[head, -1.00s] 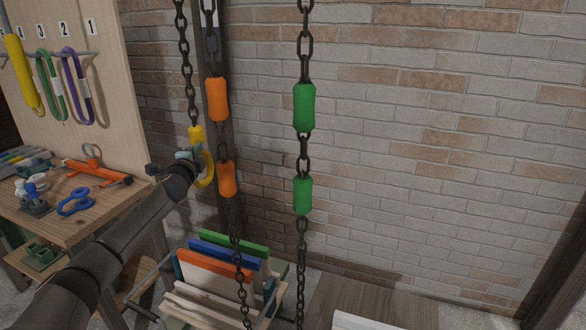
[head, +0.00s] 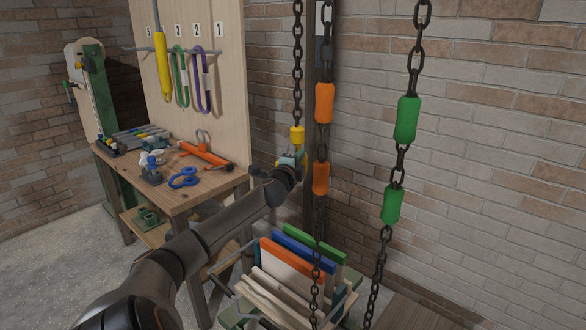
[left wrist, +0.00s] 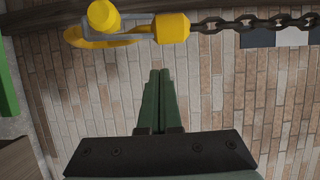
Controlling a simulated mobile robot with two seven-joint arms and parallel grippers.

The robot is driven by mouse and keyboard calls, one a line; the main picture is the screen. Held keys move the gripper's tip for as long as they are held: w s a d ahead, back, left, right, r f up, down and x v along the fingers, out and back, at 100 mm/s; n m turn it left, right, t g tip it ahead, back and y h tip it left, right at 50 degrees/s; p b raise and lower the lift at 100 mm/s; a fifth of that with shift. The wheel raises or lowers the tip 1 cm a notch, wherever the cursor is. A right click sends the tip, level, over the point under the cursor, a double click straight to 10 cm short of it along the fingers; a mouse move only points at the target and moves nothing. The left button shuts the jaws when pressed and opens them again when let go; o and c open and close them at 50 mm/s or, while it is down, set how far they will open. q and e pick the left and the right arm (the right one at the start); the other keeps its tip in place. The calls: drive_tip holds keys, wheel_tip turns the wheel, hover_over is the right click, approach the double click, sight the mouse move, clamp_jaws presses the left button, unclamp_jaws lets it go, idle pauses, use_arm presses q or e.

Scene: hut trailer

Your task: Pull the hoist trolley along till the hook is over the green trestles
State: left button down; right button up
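The yellow hook (head: 297,136) hangs on a dark chain at the centre of the head view. It also shows at the top of the left wrist view (left wrist: 172,28), its chain running right. My left gripper (head: 287,163) is beside the hook, partly hidden. In the left wrist view its fingers (left wrist: 158,73) are together with nothing visible between them; the hook appears beyond their tips. Contact cannot be told. A chain with orange grips (head: 322,104) and one with green grips (head: 406,120) hang to the right. The trolley is out of view. I cannot clearly make out the green trestles.
A rack of boards, with an orange board (head: 292,262) among them, stands below the hook. A wooden workbench (head: 200,192) with tools stands left, under a panel with numbered loops (head: 202,80). A brick wall (head: 500,130) closes the back. Open floor (head: 50,260) lies at left.

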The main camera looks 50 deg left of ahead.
use_arm(q)
drive_tip(key=v, duration=0.7)
drive_tip(key=shift+r, duration=0.15)
use_arm(e)
drive_tip(key=shift+f, duration=0.1)
use_arm(q)
drive_tip(key=shift+d, duration=0.1)
drive_tip(key=s+d+f+n+g+h+p, duration=0.1)
drive_tip(key=s+d+f+h, duration=0.1)
drive_tip(key=d+f, duration=0.55)
drive_tip(key=s+d+f+n+g+h, duration=0.15)
drive_tip(key=d+f, duration=0.25)
drive_tip(key=f, duration=0.6)
drive_tip(key=s+d+f+g+h+p, duration=0.1)
drive_tip(key=s+d+f+h, duration=0.2)
drive_tip(key=d+f, duration=0.45)
drive_tip(key=s+d+f+n+h, duration=0.2)
drive_tip(key=s+d+f, duration=0.1)
drive_tip(key=d, duration=0.6)
drive_tip(key=s+d+f+n+g+h, duration=0.1)
drive_tip(key=s+d+f, duration=0.3)
drive_tip(key=d, duration=0.5)
drive_tip(key=s+d+f+n+g+h+p, duration=0.1)
drive_tip(key=s+d+f+n+h, duration=0.2)
drive_tip(key=s+d, duration=0.4)
drive_tip(key=shift+s+d+f, duration=0.2)
drive_tip(key=shift+d, duration=1)
use_arm(e)
wheel_tip(320, 180, up, 3)
drive_tip(key=shift+r, duration=0.1)
